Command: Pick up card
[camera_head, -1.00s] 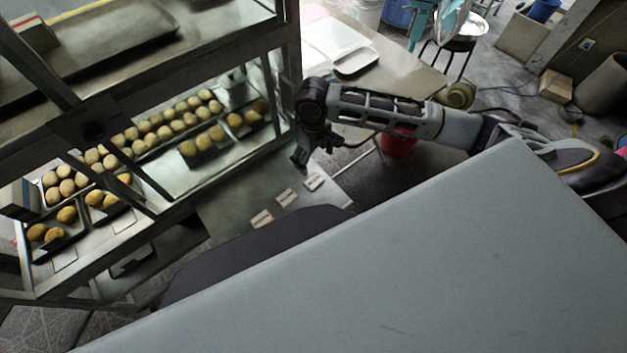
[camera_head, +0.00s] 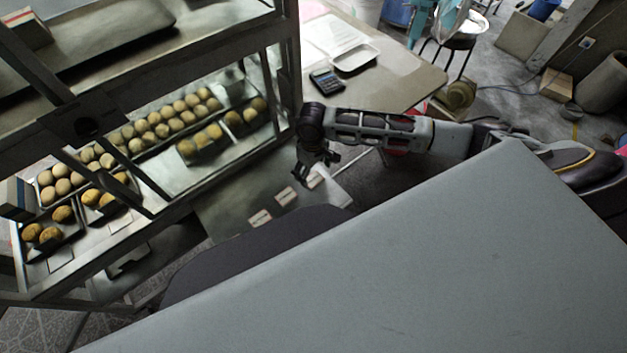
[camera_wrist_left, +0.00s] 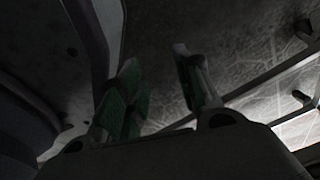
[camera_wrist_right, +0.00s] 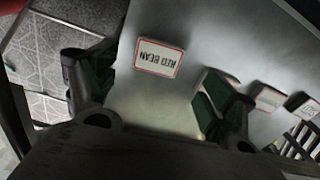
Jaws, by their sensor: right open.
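Three small white cards with red borders lie in a row on a grey metal shelf (camera_head: 232,205): a near card (camera_head: 260,219), a middle card (camera_head: 286,195) and a far card (camera_head: 315,180). My right gripper (camera_head: 318,164) is open and empty, just above the far card and partly over it. In the right wrist view, a card printed RED BEAN (camera_wrist_right: 158,58) lies flat between and beyond the open fingers (camera_wrist_right: 150,90). The other cards (camera_wrist_right: 268,98) show to the right. My left gripper (camera_wrist_left: 158,78) shows only in the left wrist view, dark, its fingers apart and empty.
A metal rack (camera_head: 285,60) with trays of round buns (camera_head: 165,128) stands to the left. A table (camera_head: 405,75) behind my right arm holds a white tray (camera_head: 355,57) and a calculator (camera_head: 327,80). A large grey surface (camera_head: 400,240) fills the foreground.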

